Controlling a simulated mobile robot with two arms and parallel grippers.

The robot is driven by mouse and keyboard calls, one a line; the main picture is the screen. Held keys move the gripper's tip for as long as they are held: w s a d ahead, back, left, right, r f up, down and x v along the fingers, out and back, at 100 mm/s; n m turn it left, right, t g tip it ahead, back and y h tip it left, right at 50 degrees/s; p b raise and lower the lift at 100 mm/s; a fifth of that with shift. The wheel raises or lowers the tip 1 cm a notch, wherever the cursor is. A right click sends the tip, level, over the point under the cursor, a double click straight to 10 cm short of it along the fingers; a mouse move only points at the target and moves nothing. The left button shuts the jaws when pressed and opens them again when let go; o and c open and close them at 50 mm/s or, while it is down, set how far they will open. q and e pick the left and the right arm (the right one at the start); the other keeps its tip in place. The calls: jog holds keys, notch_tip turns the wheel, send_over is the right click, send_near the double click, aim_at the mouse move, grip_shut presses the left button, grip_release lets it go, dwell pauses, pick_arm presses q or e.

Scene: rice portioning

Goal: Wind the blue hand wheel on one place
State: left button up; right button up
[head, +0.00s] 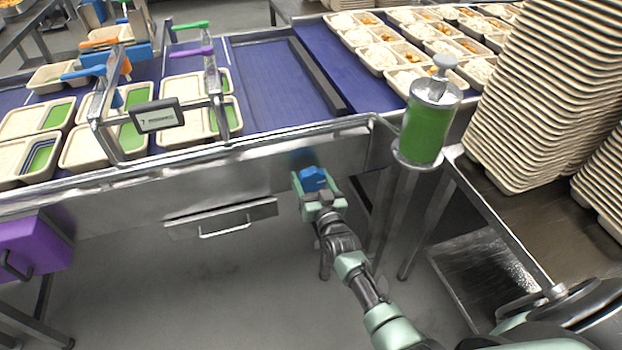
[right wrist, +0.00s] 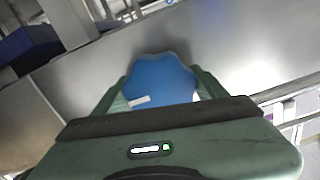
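The blue hand wheel (head: 313,178) is on the front face of the steel conveyor frame, below the belt, in the head view. It also shows as a lobed blue knob with a white mark in the right wrist view (right wrist: 160,78). My right gripper (head: 318,186) reaches up to it, with one green finger on each side. In the right wrist view the fingers (right wrist: 162,90) meet the wheel's sides with no clear gap. The wheel's shaft is hidden behind it. My left gripper is not in view.
A green cylinder (head: 427,130) with a steel plunger stands right of the wheel. Blue belts (head: 270,80) carry trays behind it. Tall tray stacks (head: 545,95) stand at the right. A drawer (head: 222,220) and a purple box (head: 35,250) are at the left. The floor in front is clear.

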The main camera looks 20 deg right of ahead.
jog(key=o, duration=0.4)
jog(key=shift+s, duration=0.1)
jog(key=s, duration=0.7)
jog(key=shift+s+a, duration=0.35)
